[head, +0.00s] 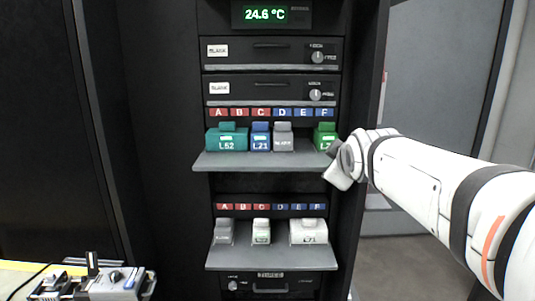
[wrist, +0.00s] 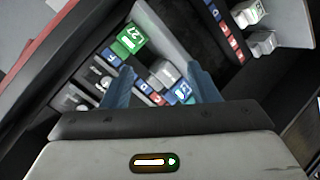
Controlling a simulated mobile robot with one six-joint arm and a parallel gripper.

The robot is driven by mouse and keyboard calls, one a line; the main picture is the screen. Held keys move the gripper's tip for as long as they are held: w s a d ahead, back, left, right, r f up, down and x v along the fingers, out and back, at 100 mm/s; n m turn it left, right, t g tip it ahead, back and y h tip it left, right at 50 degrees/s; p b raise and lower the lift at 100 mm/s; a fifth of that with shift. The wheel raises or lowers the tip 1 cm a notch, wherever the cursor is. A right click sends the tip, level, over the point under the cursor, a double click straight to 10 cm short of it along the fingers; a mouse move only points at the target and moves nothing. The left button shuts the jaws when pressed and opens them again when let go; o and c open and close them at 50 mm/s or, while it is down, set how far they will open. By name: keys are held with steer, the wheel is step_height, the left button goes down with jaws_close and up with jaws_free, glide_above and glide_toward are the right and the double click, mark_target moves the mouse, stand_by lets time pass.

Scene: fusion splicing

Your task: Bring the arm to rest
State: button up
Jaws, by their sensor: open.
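My white arm (head: 425,183) reaches in from the right in the head view, with its end beside the right end of the upper shelf. My gripper (wrist: 161,87) shows in the wrist view with two bluish fingers spread apart and nothing held between them. In the head view its end (head: 338,172) is small and the fingers are hard to make out. A green module (head: 326,134) stands close to the gripper, its right part near the arm's end. It also shows in the wrist view (wrist: 130,40), beyond the left finger.
The upper shelf (head: 265,162) holds a teal module (head: 226,138), a blue module (head: 261,137) and a grey module (head: 283,138). The lower shelf (head: 270,260) carries grey and white modules. A splicing device (head: 115,282) sits at lower left. Free room lies before the rack.

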steer(key=s+f+m+g+p, duration=0.4)
steer(key=s+f, duration=0.3)
steer(key=s, duration=0.4)
steer(key=s+f+m+g+p, duration=0.4)
steer(key=s+f+m+g, duration=0.2)
steer(key=s, duration=0.6)
steer(key=shift+s+a+f+m+p, duration=0.25)
steer(key=shift+a+f+m+p, duration=0.1)
steer(key=shift+f, duration=0.3)
steer(key=shift+d, duration=0.1)
